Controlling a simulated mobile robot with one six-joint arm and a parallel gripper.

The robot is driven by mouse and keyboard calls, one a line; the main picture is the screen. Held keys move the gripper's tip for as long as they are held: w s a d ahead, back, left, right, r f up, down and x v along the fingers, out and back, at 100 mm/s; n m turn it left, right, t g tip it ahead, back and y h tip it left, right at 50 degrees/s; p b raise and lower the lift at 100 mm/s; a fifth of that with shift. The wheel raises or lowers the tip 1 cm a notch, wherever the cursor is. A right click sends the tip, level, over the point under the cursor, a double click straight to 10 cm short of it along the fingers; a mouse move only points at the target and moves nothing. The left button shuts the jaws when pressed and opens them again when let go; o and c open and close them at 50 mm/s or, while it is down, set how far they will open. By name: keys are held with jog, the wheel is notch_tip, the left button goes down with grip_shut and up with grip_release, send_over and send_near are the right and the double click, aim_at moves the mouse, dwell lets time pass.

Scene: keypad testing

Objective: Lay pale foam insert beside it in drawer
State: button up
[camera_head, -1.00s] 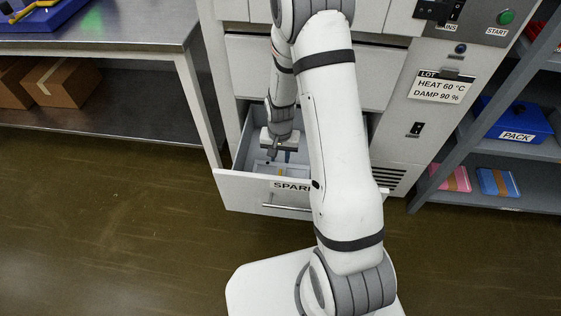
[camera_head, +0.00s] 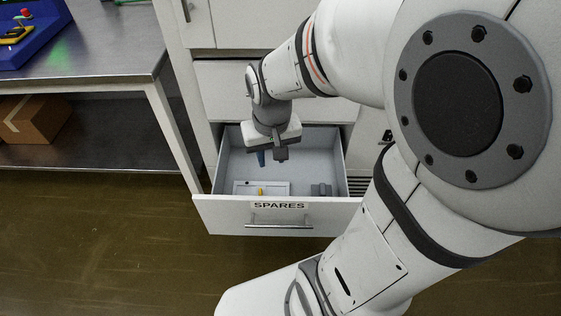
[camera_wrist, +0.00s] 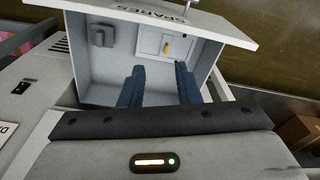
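The open drawer (camera_head: 278,222), labelled SPARES, shows in both views; its front also shows in the wrist view (camera_wrist: 215,28). A pale flat rectangular piece (camera_head: 246,187), which looks like the foam insert, lies on the drawer floor near the front left, with a small yellow part (camera_head: 261,190) on or in it. It also shows in the wrist view (camera_wrist: 151,42). A grey block (camera_head: 321,189) sits apart from it, at the front right. My gripper (camera_head: 271,157) points down over the drawer. Its blue fingers are apart, with nothing between them in the wrist view (camera_wrist: 158,72).
The drawer walls surround the fingers' working space; bare floor lies between the pale piece and the grey block. A steel bench (camera_head: 100,77) stands left, with a cardboard box (camera_head: 35,120) below. My arm covers much of the right side.

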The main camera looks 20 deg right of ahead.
jog(key=s+r+n, duration=0.1)
jog(key=s+r, duration=0.2)
jog(key=s, duration=0.2)
jog(key=shift+s, duration=0.3)
jog(key=shift+d, duration=0.1)
notch_tip(320, 180, up, 25)
jog(key=t+p, duration=0.1)
jog(key=p, duration=2.1)
jog(key=shift+r+t+p, duration=0.15)
jog(key=shift+t+p, duration=0.15)
